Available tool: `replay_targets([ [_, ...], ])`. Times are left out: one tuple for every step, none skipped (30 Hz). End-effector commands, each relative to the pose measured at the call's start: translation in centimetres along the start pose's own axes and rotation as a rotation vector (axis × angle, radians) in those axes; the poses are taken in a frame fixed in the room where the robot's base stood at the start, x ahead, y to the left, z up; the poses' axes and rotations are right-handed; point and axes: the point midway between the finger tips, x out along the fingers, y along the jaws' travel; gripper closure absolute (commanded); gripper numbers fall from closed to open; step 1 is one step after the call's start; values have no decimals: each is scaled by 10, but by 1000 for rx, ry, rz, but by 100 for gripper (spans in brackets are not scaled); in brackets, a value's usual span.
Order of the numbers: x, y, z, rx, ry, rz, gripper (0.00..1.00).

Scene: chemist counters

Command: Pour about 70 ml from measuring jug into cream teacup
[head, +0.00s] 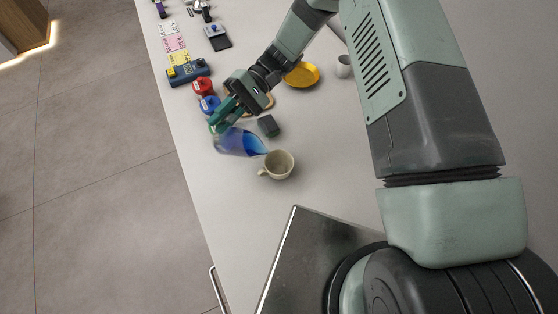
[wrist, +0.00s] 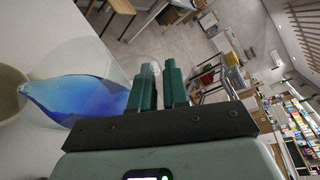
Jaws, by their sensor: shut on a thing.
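The measuring jug (head: 236,143) is clear and holds blue liquid. My gripper (head: 222,120) is shut on it and holds it tipped over, its mouth toward the cream teacup (head: 278,165). The teacup stands upright on the counter, its handle toward the lower left. In the wrist view the jug (wrist: 85,95) lies on its side with blue liquid reaching its lip, close to the teacup's rim (wrist: 12,92). My gripper's green fingers (wrist: 158,88) are at the jug's right side there. I cannot tell whether liquid is flowing, and the cup's inside looks mostly pale.
A dark block (head: 268,126) lies just behind the cup. Red (head: 203,86) and blue (head: 209,104) lidded containers stand near the left counter edge. A yellow dish (head: 302,75) and a white cup (head: 344,66) stand farther back.

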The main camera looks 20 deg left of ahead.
Motion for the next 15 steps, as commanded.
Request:
replay_targets([
  [-1,-1,1,-8,0,-5,100],
  [-1,-1,2,-13,0,-7,100],
  [-2,-2,3,-21,0,-11,100],
  [-2,-2,4,-27,-1,-14,100],
  [-2,-2,5,-33,-1,-16,100],
  [-2,-2,6,-39,-1,-19,100],
  [-2,-2,6,-41,-2,-20,100],
  [-3,-2,6,-45,-2,-22,100],
  [-3,-2,7,-48,-2,-23,100],
  [-3,-2,7,-48,-2,-23,100],
  [-3,-2,7,-49,-2,-23,100],
  [-3,-2,7,-50,-2,-23,100],
  [-3,-2,7,-50,-2,-23,100],
  [-3,-2,7,-51,-2,-24,100],
  [-3,-3,7,-52,-2,-24,100],
])
